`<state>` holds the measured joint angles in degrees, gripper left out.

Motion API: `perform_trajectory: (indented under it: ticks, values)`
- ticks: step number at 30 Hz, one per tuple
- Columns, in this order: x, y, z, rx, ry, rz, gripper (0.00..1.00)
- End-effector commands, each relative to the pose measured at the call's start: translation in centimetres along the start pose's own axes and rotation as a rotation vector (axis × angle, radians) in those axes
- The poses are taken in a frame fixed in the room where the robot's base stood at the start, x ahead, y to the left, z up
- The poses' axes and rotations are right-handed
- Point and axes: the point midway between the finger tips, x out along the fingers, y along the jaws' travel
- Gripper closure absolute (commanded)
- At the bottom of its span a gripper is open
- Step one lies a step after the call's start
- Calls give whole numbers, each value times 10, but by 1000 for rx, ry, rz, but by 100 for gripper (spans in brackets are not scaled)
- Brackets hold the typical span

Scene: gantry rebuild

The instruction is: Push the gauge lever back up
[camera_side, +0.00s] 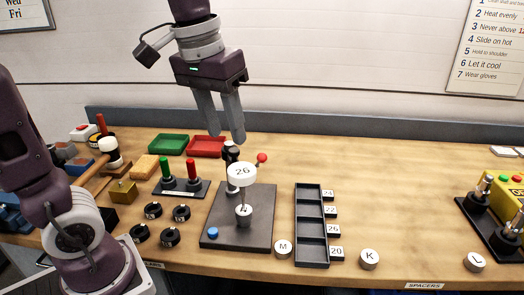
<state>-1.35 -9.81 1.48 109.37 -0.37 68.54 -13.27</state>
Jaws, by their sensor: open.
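The gauge (242,174) stands on a dark square base plate (228,232) on the bench, with a white round face marked 26. Its lever ends in a red ball (262,158) at the upper right of the gauge, with the ball above and behind the face. A white cylindrical piece (243,214) is under the gauge on the plate. My gripper (222,140) is open and empty, pointing down above and behind the gauge, left of the red ball. Its fingertips look apart from the lever. The lever's inner end is partly hidden behind the gauge.
A dark slotted rack (311,252) with number tags is right of the gauge. Round spacers M (283,249), K (369,259) and L (474,262) lie along the front. Green (168,144) and red (206,147) trays lie behind. The bench right of the rack is mostly clear.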

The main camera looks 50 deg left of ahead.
Motion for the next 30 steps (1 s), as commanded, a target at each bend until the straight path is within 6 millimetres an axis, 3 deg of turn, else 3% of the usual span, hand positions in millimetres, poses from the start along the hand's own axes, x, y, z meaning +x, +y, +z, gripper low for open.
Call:
perform_trajectory:
  ticks: [1,3,8,21,30]
  values:
    - [8,4,-26,-51,-56,-19,58]
    - [19,7,-54,-116,-117,-42,58]
    - [39,10,-85,-198,-189,-76,58]
    - [105,6,-74,-205,-196,-79,58]
    - [109,6,-74,-204,-193,-78,60]
